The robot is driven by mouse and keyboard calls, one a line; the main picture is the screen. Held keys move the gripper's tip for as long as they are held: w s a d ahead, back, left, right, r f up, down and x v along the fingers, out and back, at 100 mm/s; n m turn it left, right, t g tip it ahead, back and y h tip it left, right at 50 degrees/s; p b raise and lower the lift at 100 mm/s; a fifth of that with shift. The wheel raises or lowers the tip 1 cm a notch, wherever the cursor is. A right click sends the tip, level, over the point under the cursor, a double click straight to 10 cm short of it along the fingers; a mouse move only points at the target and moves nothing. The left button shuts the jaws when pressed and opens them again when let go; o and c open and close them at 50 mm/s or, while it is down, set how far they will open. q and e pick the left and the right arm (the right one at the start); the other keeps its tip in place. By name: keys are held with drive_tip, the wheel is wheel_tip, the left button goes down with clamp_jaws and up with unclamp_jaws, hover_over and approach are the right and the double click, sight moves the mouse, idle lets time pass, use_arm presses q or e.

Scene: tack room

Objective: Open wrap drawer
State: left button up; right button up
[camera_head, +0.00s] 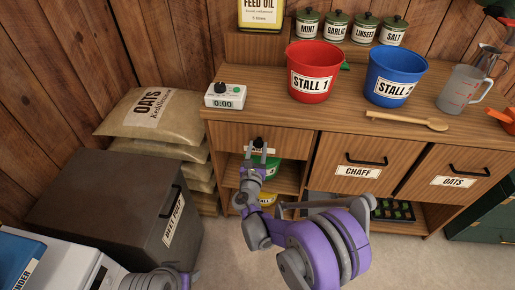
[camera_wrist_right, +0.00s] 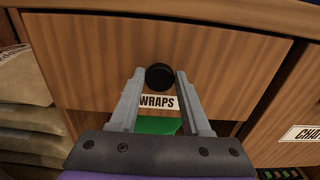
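The wrap drawer (camera_head: 229,138) is the small wooden front at the left end of the cabinet, and it sits flush and closed. Its round black knob (camera_head: 258,142) also shows in the right wrist view (camera_wrist_right: 160,77), above the white WRAPS label (camera_wrist_right: 158,103). My right gripper (camera_head: 258,153) is at the drawer front with its fingers apart. In the right wrist view its fingertips (camera_wrist_right: 160,72) lie on either side of the knob. I cannot tell whether they touch it. The gripper partly hides the label in the head view. My left gripper is out of view.
The cabinet top (camera_head: 250,112) holds a timer (camera_head: 225,96), a red bucket (camera_head: 313,70), a blue bucket (camera_head: 393,75), and a wooden spoon (camera_head: 407,120). Below the drawer is an open shelf with a green tub (camera_head: 267,166). Feed sacks (camera_head: 155,120) and a dark bin (camera_head: 100,205) stand left.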

clamp_jaws()
idle(0.9)
